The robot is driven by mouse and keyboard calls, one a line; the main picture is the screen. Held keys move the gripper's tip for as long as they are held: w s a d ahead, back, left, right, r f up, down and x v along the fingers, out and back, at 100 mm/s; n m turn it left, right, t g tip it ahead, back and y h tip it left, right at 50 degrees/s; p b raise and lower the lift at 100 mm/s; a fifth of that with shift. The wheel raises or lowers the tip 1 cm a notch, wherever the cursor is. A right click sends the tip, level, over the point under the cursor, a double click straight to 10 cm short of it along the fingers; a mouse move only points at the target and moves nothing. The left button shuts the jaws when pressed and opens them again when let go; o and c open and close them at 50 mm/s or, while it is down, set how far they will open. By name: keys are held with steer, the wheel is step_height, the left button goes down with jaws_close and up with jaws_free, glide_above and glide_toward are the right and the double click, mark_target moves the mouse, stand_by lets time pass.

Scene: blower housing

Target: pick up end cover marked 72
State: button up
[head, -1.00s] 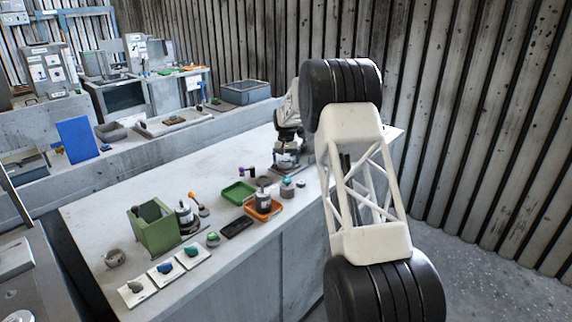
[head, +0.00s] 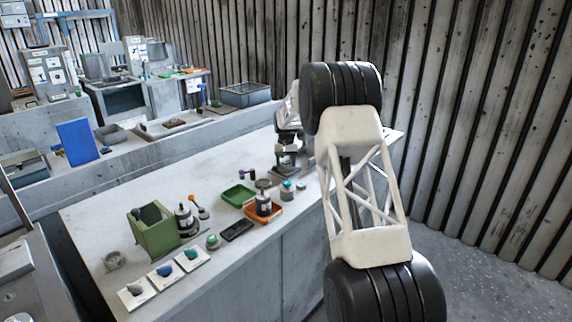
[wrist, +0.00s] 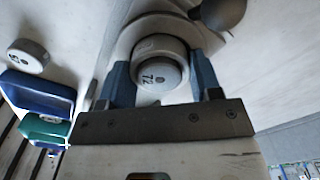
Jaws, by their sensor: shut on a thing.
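The end cover marked 72 (wrist: 160,72) is a round light grey cap with its number facing the wrist camera. My gripper (wrist: 161,88) is shut on it, one blue finger on each side. A larger grey round shape shows behind the cover in the wrist view; I cannot tell whether they touch. In the head view my gripper (head: 286,150) is over the far right part of the bench, and the cover is too small to make out there. Another round grey cap (wrist: 28,56) with an unreadable mark lies to the left in the wrist view.
The bench (head: 175,178) holds a green bin (head: 154,229), a green tray (head: 239,195), an orange tray (head: 272,215) and a black flat block (head: 237,230). Several white cards with coloured pieces lie along the front edge. A teal-topped piece (head: 287,186) stands near my gripper.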

step_height(320, 180, up, 10)
stand_by(0.6)
stand_by(0.5)
